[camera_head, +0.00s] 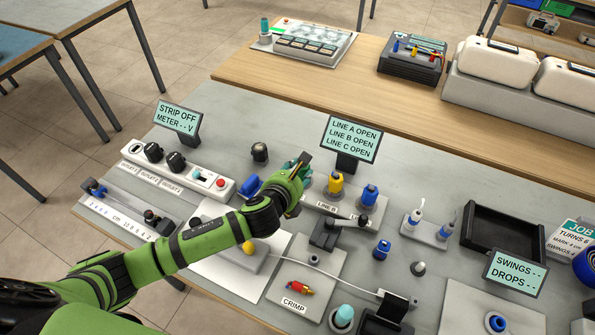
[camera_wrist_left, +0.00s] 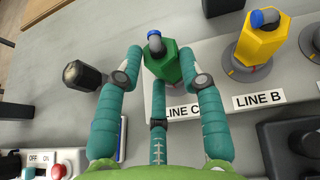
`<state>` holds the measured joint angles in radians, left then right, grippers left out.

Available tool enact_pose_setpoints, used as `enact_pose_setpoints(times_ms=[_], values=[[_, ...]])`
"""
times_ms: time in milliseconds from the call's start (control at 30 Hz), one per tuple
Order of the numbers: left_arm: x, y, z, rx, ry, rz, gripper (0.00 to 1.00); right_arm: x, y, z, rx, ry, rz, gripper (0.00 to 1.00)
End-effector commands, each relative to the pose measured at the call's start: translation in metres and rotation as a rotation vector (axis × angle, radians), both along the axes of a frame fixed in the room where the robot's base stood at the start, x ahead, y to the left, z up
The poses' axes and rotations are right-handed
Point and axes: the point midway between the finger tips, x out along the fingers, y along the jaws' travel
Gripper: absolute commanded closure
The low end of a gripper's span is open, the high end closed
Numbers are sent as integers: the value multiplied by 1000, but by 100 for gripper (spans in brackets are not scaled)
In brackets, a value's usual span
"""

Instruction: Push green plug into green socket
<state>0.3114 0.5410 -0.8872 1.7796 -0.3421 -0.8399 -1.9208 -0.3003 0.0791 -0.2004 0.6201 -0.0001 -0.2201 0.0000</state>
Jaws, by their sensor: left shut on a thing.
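The green plug (camera_wrist_left: 162,64) shows in the left wrist view as a hexagonal green body with a grey and blue top. In the head view my left gripper (camera_head: 302,172) is at the left end of the line strip (camera_head: 318,197) and hides most of the plug. The green socket is hidden under the plug and fingers, so I cannot tell how deep the plug sits. My right gripper is not in view.
A yellow plug (camera_head: 335,184) and a blue plug (camera_head: 369,195) stand to the right on the same strip. A screen (camera_head: 352,138) behind reads lines A, B and C open. A black knob (camera_head: 260,152) stands left of the gripper. A lever fixture (camera_head: 325,232) is in front.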

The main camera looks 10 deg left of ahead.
Motion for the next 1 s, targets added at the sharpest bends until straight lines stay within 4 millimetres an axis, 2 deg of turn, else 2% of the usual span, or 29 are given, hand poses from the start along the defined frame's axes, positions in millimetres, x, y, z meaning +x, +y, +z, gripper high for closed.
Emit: enact_pose_setpoints(times_ms=[133,167,200,233,667,767,1000], values=[[0,0,-2,8,-1,-4,98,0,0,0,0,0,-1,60],[0,0,-2,8,-1,-4,58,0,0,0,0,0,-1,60],[0,0,-2,8,-1,-4,42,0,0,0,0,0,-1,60],[0,0,-2,8,0,-4,34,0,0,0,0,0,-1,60],[-5,1,1,6,-1,-3,34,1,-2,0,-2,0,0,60],[-15,2,6,7,-1,-5,34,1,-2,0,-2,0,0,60],[-57,7,27,6,0,-6,34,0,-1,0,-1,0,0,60]])
